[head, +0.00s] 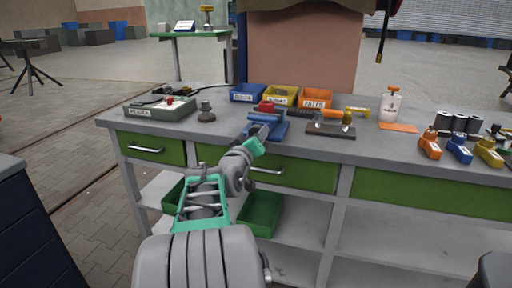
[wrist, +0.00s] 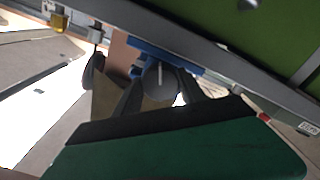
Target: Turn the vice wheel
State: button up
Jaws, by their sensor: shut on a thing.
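A blue vice (head: 272,130) sits at the front edge of the grey workbench. Its blue body also shows in the wrist view (wrist: 180,64). The vice wheel (wrist: 160,82) is a round grey disc with a pale line on its face, on the near side of the vice. My gripper (head: 257,138) reaches up to the front of the vice. In the wrist view my gripper (wrist: 160,92) has its dark fingers on either side of the wheel and is shut on it. In the head view my gripper and arm hide the wheel.
The workbench (head: 225,118) holds blue, yellow and orange bins (head: 282,97) behind the vice. A green-grey box (head: 155,110) stands at left, a dark block with small parts (head: 330,131) at right. Green drawers (head: 295,174) lie below the bench edge.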

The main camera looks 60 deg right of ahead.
jog(key=shift+f+m+b, duration=0.15)
jog(key=shift+m+b, duration=1.05)
jog(key=shift+b, duration=0.05)
jog(key=o, duration=1.4)
jog(key=shift+a, duration=0.1)
jog(key=a, duration=0.5)
jog(key=s+a, duration=0.1)
jog(key=a, duration=0.1)
jog(key=shift+s+a, duration=0.1)
jog(key=shift+a, duration=0.2)
